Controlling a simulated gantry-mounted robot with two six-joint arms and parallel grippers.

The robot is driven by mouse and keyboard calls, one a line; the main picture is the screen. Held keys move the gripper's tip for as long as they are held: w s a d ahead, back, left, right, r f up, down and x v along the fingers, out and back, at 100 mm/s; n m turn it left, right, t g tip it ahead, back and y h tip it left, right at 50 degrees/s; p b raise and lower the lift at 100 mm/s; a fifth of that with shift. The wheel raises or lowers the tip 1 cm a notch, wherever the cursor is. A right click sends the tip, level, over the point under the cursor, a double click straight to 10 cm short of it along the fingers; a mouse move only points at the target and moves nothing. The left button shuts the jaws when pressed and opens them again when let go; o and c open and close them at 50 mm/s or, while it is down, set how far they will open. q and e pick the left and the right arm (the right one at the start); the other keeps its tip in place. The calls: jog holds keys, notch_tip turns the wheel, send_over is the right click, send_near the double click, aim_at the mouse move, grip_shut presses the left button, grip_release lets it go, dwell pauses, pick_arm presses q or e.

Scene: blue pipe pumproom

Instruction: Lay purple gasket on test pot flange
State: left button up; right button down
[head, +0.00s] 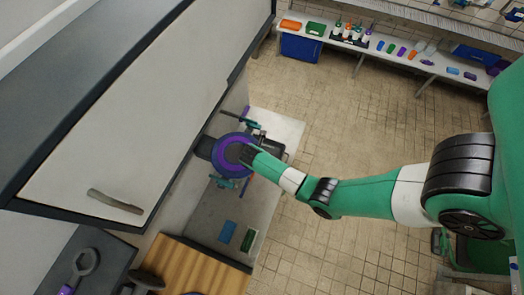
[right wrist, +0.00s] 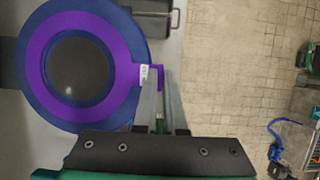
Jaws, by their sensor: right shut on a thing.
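The purple gasket (right wrist: 36,65) is a flat ring with a small tab on its right. In the right wrist view it lies over the blue test pot flange (right wrist: 130,22), roughly centred, with a blue rim showing around it. The gasket also shows in the head view (head: 217,158), over the pot at the bench. My right gripper (right wrist: 160,78) is shut on the gasket's tab, at the right side of the ring. In the head view the gripper (head: 247,155) reaches in from the right. I cannot tell whether the gasket touches the flange. My left gripper is out of view.
Teal clamps (head: 225,183) stand beside the pot. A wall cabinet (head: 130,100) overhangs at left. A blue piece (head: 227,232) and a green piece (head: 249,240) lie on the bench. A shelf (head: 400,55) with bottles and small parts stands at the back.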

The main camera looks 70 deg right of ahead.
jog(key=c, duration=1.4)
grip_release()
jog(key=shift+f, duration=0.15)
jog(key=o, duration=0.4)
jog(key=shift+r, duration=0.35)
jog(key=p+v, duration=0.2)
jog(key=v, duration=0.9)
jog(key=shift+a+r, duration=0.25)
jog(key=shift+r, duration=0.05)
